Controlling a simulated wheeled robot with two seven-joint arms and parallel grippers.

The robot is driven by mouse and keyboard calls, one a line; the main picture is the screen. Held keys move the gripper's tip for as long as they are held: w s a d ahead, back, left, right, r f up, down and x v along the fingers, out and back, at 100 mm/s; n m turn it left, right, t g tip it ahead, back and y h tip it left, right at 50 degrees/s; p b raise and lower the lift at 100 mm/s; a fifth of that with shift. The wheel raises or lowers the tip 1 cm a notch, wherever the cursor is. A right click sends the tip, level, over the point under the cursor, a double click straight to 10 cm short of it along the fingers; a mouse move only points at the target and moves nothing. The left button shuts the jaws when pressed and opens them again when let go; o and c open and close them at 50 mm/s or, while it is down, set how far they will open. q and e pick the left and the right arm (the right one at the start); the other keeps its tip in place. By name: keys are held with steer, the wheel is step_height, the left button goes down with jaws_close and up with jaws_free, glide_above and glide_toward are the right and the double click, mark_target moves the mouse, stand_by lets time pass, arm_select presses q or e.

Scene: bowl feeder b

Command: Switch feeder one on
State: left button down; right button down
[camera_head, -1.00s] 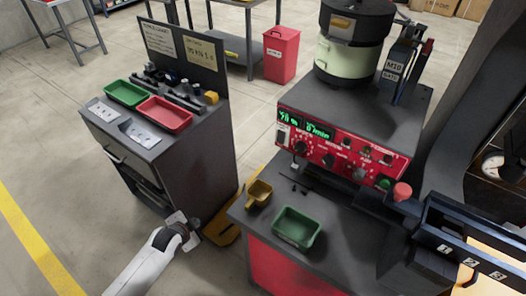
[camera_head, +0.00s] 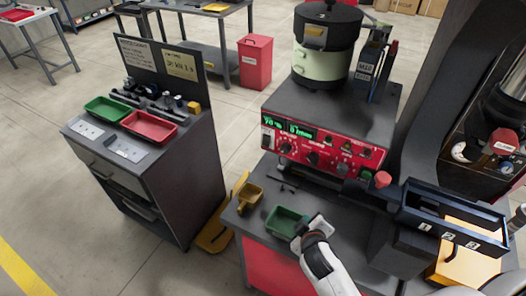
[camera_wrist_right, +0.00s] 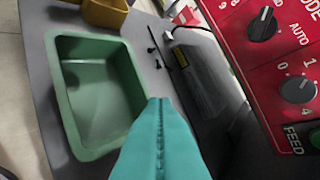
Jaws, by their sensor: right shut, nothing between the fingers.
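The red control panel (camera_head: 325,150) is on the front of the dark feeder housing (camera_head: 340,112), under the bowl feeder (camera_head: 325,50). It has lit green displays (camera_head: 287,126) and several black knobs. My right gripper (camera_head: 308,228) is near the green tray, left of and below the panel, touching no knob. Its teal fingers (camera_wrist_right: 160,110) are shut and empty. My left gripper is out of view.
A green tray (camera_head: 285,222) and a yellow scoop-like bin (camera_head: 248,194) are on the bench before the panel. A red mushroom button (camera_head: 382,179) and a dark numbered box (camera_head: 440,222) stand to the right. A cabinet with trays (camera_head: 140,165) is left.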

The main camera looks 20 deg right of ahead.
steer(key=w+a+r+n+t+y, duration=0.3)
steer(key=w+a+r+n+t, duration=0.3)
steer(key=w+n, duration=0.4)
steer(key=shift+w+a+r+n+t+y, duration=0.3)
steer(key=shift+w+a+r+n, duration=0.15)
steer(key=shift+w+a, duration=0.2)
